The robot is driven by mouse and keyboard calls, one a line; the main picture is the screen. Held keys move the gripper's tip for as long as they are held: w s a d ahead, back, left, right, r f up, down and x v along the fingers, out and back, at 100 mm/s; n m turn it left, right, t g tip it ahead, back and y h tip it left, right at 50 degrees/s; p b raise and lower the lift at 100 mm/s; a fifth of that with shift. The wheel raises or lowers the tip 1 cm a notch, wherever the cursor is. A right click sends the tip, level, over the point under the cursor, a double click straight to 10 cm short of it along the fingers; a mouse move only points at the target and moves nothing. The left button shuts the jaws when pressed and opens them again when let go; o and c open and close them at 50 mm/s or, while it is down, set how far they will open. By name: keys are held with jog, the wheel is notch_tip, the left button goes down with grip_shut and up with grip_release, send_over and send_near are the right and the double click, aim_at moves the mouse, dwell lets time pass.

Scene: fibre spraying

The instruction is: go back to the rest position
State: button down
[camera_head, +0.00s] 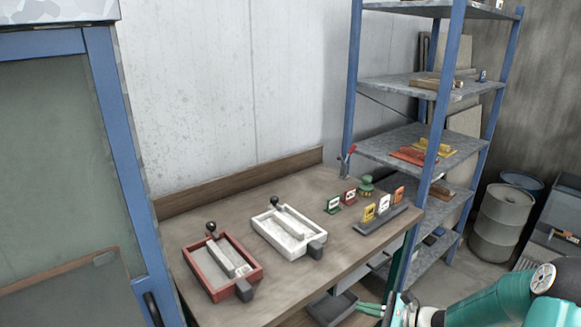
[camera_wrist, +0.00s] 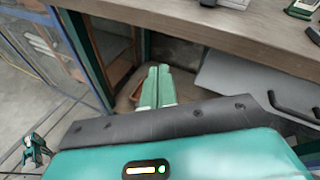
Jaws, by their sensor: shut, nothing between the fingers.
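My gripper (camera_head: 362,308) shows at the bottom of the head view, low in front of the workbench's right part. Its two green fingers also show in the wrist view (camera_wrist: 158,72), side by side and shut with nothing between them. They point toward the open space under the bench top. My teal arm reaches in from the lower right of the head view. The gripper is apart from the things on the bench.
The wooden workbench (camera_head: 330,183) carries a red tray (camera_head: 195,262), a white tray (camera_head: 262,232), a dark block with coloured cards (camera_head: 378,222) and a green knobbed piece (camera_head: 366,187). A blue-framed shelf (camera_head: 405,143) and barrels (camera_head: 500,222) stand right. A blue-framed glazed cabinet (camera_head: 60,160) stands left.

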jog(key=s+a+r+n+g+h, duration=0.55)
jog(key=s+a+r+n, duration=0.25)
jog(key=s+r+n, duration=0.35)
jog(key=s+d+r+n+t+h, duration=0.2)
jog(key=s+r+n+h, duration=0.5)
jog(key=s+r, duration=0.7)
jog(key=shift+s+d+n+t, duration=0.2)
jog(key=shift+n+t, duration=0.45)
jog(key=shift+n, duration=0.3)
jog(key=shift+r+h, duration=0.1)
jog(key=shift+h, duration=0.15)
